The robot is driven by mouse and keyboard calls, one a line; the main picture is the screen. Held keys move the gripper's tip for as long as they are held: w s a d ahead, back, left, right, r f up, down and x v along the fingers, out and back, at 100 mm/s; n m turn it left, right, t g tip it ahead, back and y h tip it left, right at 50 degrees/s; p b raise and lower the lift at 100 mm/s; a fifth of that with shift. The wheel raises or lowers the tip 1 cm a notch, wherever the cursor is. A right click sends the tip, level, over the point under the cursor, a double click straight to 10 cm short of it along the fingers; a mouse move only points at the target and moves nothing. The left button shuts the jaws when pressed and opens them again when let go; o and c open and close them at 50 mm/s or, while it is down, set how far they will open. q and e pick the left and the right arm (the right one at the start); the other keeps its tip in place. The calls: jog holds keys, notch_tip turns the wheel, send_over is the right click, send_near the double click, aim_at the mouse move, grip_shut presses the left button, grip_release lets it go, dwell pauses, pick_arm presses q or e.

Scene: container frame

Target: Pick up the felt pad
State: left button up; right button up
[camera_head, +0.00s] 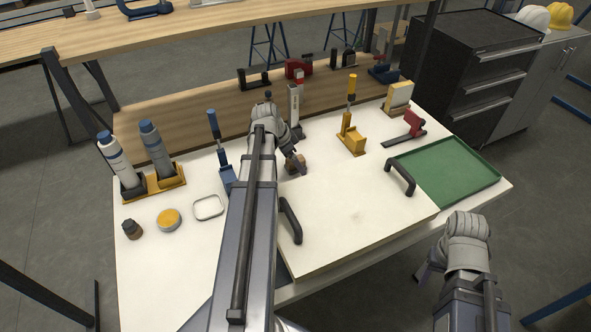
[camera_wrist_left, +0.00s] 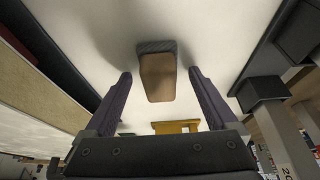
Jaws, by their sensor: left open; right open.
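The felt pad (camera_wrist_left: 157,76) is a small brown block with a dark grey textured end. In the left wrist view it lies on a white surface, between and slightly beyond the fingertips of my left gripper (camera_wrist_left: 160,74). The fingers are open, with a gap on each side of the pad. In the head view the pad (camera_head: 295,164) shows as a small brown shape at the far edge of the white box lid, partly hidden by my left gripper (camera_head: 298,163). My right gripper (camera_head: 422,272) is open and empty off the table's right front edge.
The white lid (camera_head: 350,210) has two black handles. A green tray (camera_head: 445,170) lies right. A yellow clamp (camera_head: 351,135), red clamp (camera_head: 412,122) and blue clamp (camera_head: 222,160) stand around. Bottles (camera_head: 115,160), a round tin (camera_head: 168,220) and a small dark jar (camera_head: 132,229) are left.

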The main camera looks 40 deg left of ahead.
pick_arm(q)
jog(key=shift+c, duration=0.3)
grip_shut()
dwell(0.5)
jog(key=shift+r, duration=0.1)
notch_tip(320, 180, up, 10)
jog(key=p, duration=1)
